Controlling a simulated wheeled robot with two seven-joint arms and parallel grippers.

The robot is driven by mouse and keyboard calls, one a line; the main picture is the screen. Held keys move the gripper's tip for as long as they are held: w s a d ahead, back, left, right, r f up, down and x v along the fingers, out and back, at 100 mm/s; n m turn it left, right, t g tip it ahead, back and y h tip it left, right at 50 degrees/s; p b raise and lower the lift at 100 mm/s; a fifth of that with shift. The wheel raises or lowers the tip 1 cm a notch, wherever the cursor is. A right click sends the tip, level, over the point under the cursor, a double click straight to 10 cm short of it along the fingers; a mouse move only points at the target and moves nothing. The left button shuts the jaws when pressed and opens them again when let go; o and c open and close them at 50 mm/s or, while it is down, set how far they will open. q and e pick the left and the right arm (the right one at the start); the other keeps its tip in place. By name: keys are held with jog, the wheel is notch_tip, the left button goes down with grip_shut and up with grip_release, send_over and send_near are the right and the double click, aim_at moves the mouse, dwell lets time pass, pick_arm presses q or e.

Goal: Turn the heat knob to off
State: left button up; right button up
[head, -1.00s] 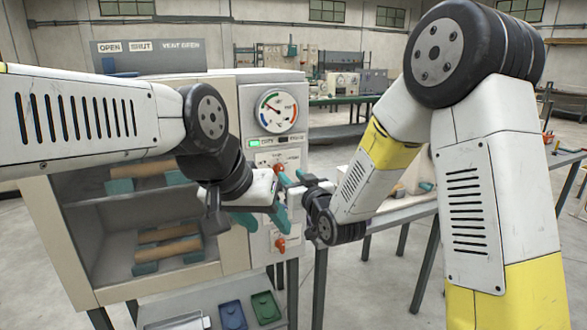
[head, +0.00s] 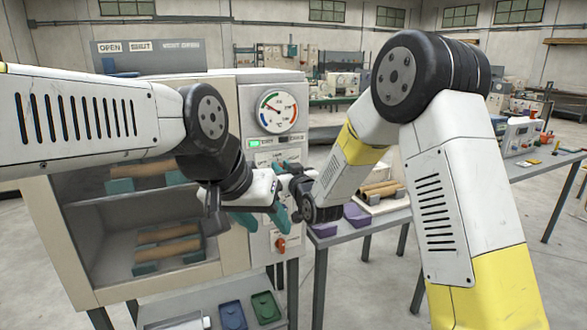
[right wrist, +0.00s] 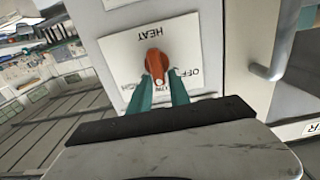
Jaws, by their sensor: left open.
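The orange heat knob (right wrist: 155,64) sits on a white plate (right wrist: 113,52) marked HEAT, upside down in the right wrist view. OFF is at the right and HIGH at the left. The knob's narrow end points down in that view, between these labels. My right gripper (right wrist: 160,86) has its teal fingertips apart, one on either side of this narrow end. I cannot tell whether they touch it. In the head view my right gripper (head: 285,170) hides the heat knob. My left gripper (head: 268,220) is open and empty, just below it in front of the cabinet.
A dial gauge (head: 277,110) is above on the cabinet front. Another orange knob (head: 281,244) is below the grippers. A bar handle (right wrist: 270,62) stands close beside the heat plate. A grey table (head: 360,225) with purple trays is at the right.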

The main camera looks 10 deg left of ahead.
grip_shut()
jog(key=shift+n, duration=0.4)
jog(key=n, duration=0.3)
jog(key=a+n, duration=0.1)
jog(key=n, duration=0.3)
jog(key=s+f+n, duration=0.1)
jog(key=n, duration=0.3)
jog(key=shift+a, duration=0.3)
jog(key=shift+f, duration=0.1)
jog(key=shift+o, duration=2.1)
grip_release()
